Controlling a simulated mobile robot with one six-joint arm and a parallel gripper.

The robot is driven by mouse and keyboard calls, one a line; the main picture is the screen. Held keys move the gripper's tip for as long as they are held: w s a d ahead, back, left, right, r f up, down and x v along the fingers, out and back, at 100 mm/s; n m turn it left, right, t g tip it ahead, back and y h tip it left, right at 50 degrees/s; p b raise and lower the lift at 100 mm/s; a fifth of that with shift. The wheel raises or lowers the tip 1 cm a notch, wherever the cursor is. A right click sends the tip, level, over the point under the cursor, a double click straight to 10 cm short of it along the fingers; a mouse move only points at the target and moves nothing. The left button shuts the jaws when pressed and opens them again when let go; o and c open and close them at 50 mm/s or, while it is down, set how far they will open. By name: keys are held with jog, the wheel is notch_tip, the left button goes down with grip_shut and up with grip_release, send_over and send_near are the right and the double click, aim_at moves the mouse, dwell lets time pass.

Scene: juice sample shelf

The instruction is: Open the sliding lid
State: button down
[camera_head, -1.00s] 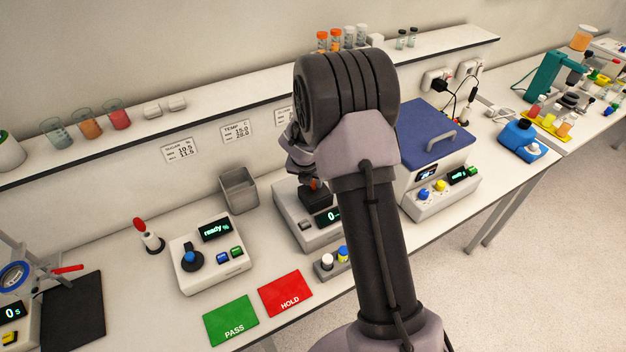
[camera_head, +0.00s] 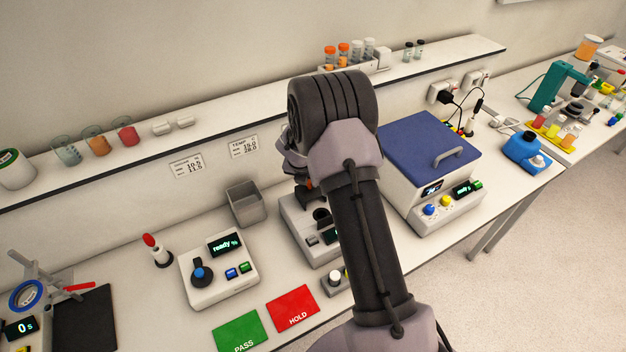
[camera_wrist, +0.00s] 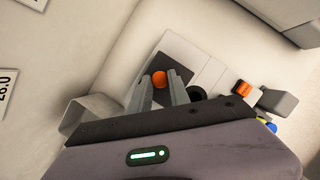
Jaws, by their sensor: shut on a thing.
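The dark sliding lid (camera_wrist: 174,57) lies on top of a white instrument (camera_wrist: 209,67) in the wrist view. It has a round orange knob (camera_wrist: 160,79). My gripper (camera_wrist: 159,88) is shut on this knob, one finger on each side. A round dark opening (camera_wrist: 197,93) shows in the instrument's top beside the lid, to the right of the fingers. In the head view the instrument (camera_head: 297,219) stands mid-bench with the dark opening (camera_head: 322,215) uncovered. My arm hides part of it, and most of the gripper and lid.
A grey open bin (camera_head: 245,205) stands left of the instrument, and a blue-lidded box (camera_head: 430,145) stands to its right. A white device with a "ready" display (camera_head: 218,272) is at front left. Green PASS (camera_head: 238,332) and red HOLD (camera_head: 294,307) mats lie in front.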

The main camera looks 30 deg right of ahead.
jog(key=shift+w, duration=0.2)
jog(key=shift+s, duration=0.1)
jog(key=c, duration=1.2)
grip_release()
jog(key=p+v, duration=0.2)
jog(key=v, duration=1.5)
jog(key=shift+s+r, duration=0.15)
jog(key=shift+s, duration=0.05)
jog(key=shift+a, duration=0.15)
